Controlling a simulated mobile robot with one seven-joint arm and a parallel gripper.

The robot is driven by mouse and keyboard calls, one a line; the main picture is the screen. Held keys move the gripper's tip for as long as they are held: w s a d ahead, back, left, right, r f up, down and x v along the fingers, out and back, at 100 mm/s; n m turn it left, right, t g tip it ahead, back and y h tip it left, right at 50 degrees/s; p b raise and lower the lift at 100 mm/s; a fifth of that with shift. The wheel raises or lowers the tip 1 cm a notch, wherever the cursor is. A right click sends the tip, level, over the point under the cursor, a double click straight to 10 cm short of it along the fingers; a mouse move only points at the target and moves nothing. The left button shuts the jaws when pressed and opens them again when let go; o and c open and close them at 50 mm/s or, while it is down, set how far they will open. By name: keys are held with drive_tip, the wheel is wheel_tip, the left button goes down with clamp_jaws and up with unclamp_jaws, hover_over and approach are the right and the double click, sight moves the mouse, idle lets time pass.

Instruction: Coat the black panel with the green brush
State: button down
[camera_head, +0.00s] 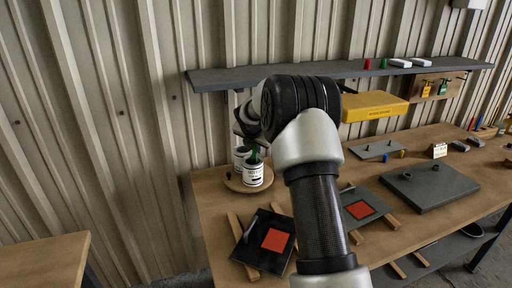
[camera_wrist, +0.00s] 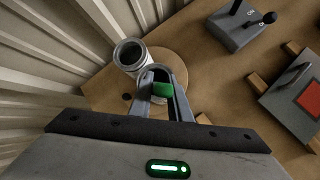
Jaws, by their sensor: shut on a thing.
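In the head view the green brush (camera_head: 255,156) is just above a white-labelled can (camera_head: 254,175), partly hidden by my wrist. The wrist view shows the fingers over that can; whether the bristles are inside it cannot be told. The gripper is away from the black panel, behind it.
A second open can (camera_wrist: 130,55) stands beside the first on a round wooden board (camera_head: 237,186). A grey panel (camera_head: 351,195) with a red square lies right of my arm. A shelf (camera_head: 225,77) and a yellow box (camera_head: 374,106) are behind. A thick grey plate (camera_head: 430,185) lies farther right.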

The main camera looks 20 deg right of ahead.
drive_tip(key=shift+r+p, duration=2.6)
drive_tip(key=shift+r, duration=0.55)
